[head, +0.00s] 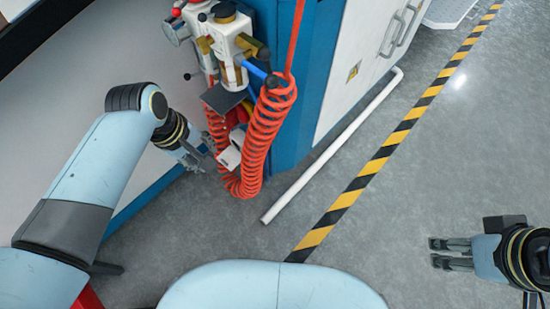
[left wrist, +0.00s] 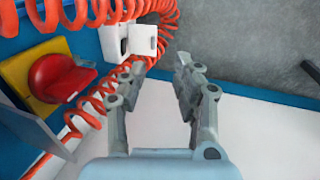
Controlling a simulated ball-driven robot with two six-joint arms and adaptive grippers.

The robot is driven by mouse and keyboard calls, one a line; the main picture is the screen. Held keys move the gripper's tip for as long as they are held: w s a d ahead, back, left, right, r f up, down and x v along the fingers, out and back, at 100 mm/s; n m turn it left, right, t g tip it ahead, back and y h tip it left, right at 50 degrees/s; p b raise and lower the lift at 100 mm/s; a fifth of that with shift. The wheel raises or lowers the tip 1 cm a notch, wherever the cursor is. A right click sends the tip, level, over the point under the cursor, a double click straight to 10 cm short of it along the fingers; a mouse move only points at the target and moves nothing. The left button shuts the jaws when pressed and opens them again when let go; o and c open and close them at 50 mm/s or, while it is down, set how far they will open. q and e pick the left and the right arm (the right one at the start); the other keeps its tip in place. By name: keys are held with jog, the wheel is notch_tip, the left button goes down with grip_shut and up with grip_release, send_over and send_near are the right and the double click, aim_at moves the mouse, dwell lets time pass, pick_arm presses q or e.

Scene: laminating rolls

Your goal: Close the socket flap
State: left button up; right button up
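The white socket (left wrist: 113,42) is on the blue wall in the left wrist view, with its white flap (left wrist: 143,39) swung out to the right, so it stands open. In the head view the white socket and flap (head: 230,157) show small behind the red coiled hose. My left gripper (left wrist: 158,68) is open and empty, its fingertips just below and in front of the flap, apart from it as far as I can tell. It also shows beside the socket in the head view (head: 201,160). My right gripper (head: 437,252) is open and empty over the floor at the right.
The red coiled hose (head: 262,135) hangs around the socket. A red knob (left wrist: 55,76) on a yellow plate (left wrist: 17,74) sits left of the socket. A valve unit (head: 228,45) is above.

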pick_arm(q)
jog(key=w+f, duration=0.1)
jog(key=f, duration=0.1)
jog(key=b, duration=0.5)
send_over(226, 165)
jog(key=s+a, duration=0.1)
jog(key=s, duration=0.1)
notch_tip(226, 165, down, 5)
jog(key=x, duration=0.1)
jog(key=b+x, duration=0.1)
jog(key=x, duration=0.1)
jog(key=shift+w+r, duration=0.1)
jog(key=shift+w, duration=0.1)
jog(key=shift+b+x, duration=0.95)
pick_arm(e)
jog(key=w+a+f+t, duration=0.1)
jog(key=w+f+t, duration=0.2)
jog(key=f+t, duration=0.2)
jog(key=shift+a+t+y, duration=0.25)
jog(key=shift+t+y, duration=0.05)
jog(key=shift+t, duration=0.1)
pick_arm(q)
jog(key=shift+w, duration=0.2)
jog(key=shift+c, duration=0.3)
grip_shut()
